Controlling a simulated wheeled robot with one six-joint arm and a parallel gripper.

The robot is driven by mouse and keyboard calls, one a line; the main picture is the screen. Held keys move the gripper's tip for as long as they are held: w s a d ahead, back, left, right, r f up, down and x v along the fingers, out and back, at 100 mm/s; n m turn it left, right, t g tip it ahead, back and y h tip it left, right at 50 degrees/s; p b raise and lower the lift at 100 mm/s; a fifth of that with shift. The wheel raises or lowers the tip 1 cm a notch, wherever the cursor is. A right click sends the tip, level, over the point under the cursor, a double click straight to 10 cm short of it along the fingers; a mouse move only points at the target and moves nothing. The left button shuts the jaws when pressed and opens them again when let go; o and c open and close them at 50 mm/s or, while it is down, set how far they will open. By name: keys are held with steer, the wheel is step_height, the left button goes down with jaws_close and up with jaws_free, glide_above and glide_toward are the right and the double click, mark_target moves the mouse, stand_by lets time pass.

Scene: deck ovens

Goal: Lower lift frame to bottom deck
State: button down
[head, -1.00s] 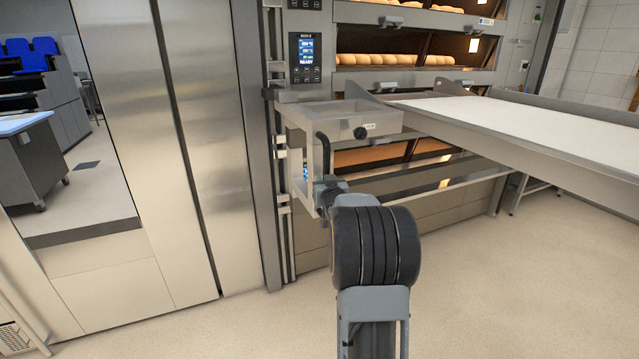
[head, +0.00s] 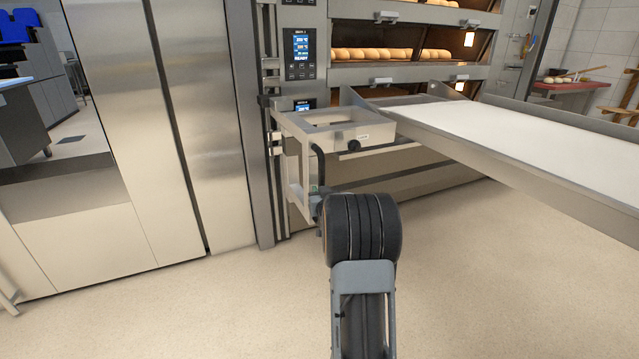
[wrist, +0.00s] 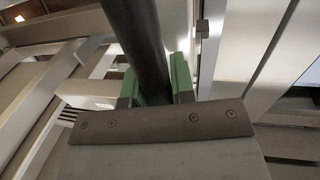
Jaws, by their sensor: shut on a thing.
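The lift frame (head: 378,131), a pale metal frame with a black knob on its front, is on the rail at the left side of the oven stack. Its black bent handle (head: 319,165) hangs at its front left and also shows in the wrist view (wrist: 140,45). My gripper (wrist: 155,80) is shut on this handle, with a green pad on each side of the bar. In the head view, my dark wrist hides most of the fingers. The loader with a white belt (head: 470,116) extends right from the frame. The lower deck is mostly hidden behind frame and loader.
Upper decks hold bread loaves (head: 372,54). A control panel (head: 300,53) with a lit screen is above the frame. A tall steel cabinet (head: 120,110) stands at left. The floor (head: 480,270) in front is clear. A red-topped table (head: 570,87) is at far right.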

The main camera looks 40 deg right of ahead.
step_height(320, 180, down, 15)
steer(key=b, duration=0.2)
steer(key=shift+w+b, duration=0.15)
steer(key=shift+b, duration=0.15)
steer(key=shift+f, duration=0.1)
steer(key=c, duration=1)
jaws_free()
steer(key=shift+f, duration=0.15)
steer(key=shift+o, duration=0.2)
steer(key=p+v, duration=0.4)
steer(key=v, duration=0.9)
steer(key=shift+s, duration=0.35)
steer(key=shift+a, duration=0.2)
